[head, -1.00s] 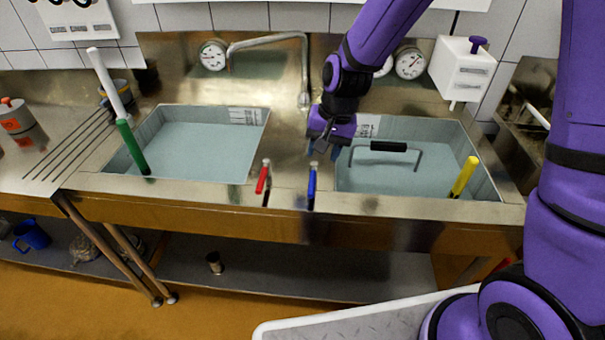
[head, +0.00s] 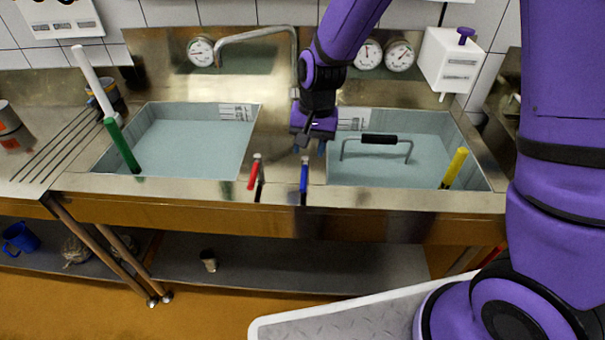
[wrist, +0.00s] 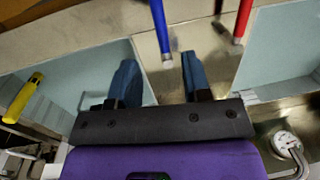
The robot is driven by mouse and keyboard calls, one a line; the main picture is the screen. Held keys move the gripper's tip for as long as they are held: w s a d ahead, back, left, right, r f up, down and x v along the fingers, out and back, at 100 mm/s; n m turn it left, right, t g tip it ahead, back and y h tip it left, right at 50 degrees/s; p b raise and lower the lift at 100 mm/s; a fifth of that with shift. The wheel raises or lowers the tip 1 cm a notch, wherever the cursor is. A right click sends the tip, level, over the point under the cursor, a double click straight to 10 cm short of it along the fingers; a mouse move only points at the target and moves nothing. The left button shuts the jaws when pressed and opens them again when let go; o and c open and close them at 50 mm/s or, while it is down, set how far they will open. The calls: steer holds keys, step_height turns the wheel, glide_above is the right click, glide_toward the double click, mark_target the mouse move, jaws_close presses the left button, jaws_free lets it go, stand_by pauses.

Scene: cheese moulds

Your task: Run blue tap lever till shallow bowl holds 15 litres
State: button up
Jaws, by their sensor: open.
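The blue tap lever (head: 304,176) stands on the steel strip between two basins, near the front edge. It also shows in the wrist view (wrist: 160,28), beyond and between my fingertips. My gripper (head: 310,147) is open and empty, behind the blue lever and apart from it. In the wrist view my gripper's two blue fingers (wrist: 160,64) are spread. The left basin (head: 180,145) and right basin (head: 430,152) show pale blue insides; I cannot tell which is the shallow bowl, or the water level. A curved spout (head: 255,33) ends above the left basin.
A red lever (head: 254,174) stands left of the blue one. A green-gripped handle (head: 122,146), a yellow handle (head: 455,167) and a black-gripped bar (head: 380,139) are at the basins. Round dials (head: 201,52) are on the back panel.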

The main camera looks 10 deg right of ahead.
mark_target(303, 178)
steer(key=f+h, duration=0.1)
steer(key=f, duration=0.2)
steer(key=a+f+h, duration=0.1)
steer(key=f, duration=0.2)
steer(key=f+h, duration=0.1)
steer(key=f, duration=0.2)
steer(key=shift+w+a+f+g+h, duration=0.25)
steer(key=shift+f+g+h, duration=0.05)
steer(key=shift+f, duration=0.1)
stand_by(0.4)
jaws_close()
